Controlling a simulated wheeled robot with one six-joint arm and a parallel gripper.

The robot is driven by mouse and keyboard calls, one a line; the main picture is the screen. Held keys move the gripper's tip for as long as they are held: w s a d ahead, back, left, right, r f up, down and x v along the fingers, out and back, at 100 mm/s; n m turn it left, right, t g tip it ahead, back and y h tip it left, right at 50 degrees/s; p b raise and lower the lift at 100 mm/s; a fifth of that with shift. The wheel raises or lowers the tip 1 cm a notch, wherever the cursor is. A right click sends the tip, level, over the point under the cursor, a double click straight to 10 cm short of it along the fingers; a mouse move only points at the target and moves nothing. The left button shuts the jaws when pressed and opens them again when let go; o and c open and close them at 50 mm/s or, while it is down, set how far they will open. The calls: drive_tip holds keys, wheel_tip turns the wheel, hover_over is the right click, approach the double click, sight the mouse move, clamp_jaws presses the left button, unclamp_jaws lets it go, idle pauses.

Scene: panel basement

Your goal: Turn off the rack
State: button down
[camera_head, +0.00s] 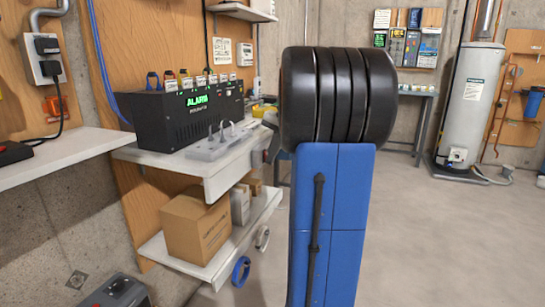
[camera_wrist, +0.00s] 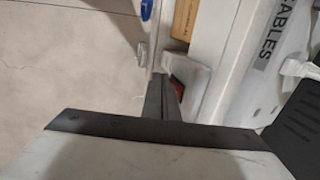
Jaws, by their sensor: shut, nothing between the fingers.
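The black unit with a green lit "ALARM" display (camera_head: 197,98) sits on the upper white shelf, left of my arm in the head view. I cannot tell whether it is the rack. In the wrist view, my gripper (camera_wrist: 160,90) is shut and empty, its dark fingers pointing at the white shelf edge. A small red part, perhaps a switch (camera_wrist: 178,92), sits in a pale housing (camera_wrist: 193,80) just right of the fingertips. Whether they touch is unclear. In the head view, my blue arm and its black joint hide most of the gripper; a dark part (camera_head: 271,135) shows beside the shelf.
A grey block with hooks (camera_head: 216,142) lies on the upper shelf (camera_head: 165,160). Cardboard boxes (camera_head: 196,225) stand on the lower shelf, with blue tape (camera_head: 241,270) hanging at its edge. A water heater (camera_head: 468,105) stands at the back right. The floor right of my arm is clear.

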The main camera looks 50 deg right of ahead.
drive_tip(key=shift+w+f+t, duration=0.1)
drive_tip(key=shift+w+t, duration=0.05)
drive_tip(key=shift+t, duration=0.15)
drive_tip(key=shift+r, duration=0.8)
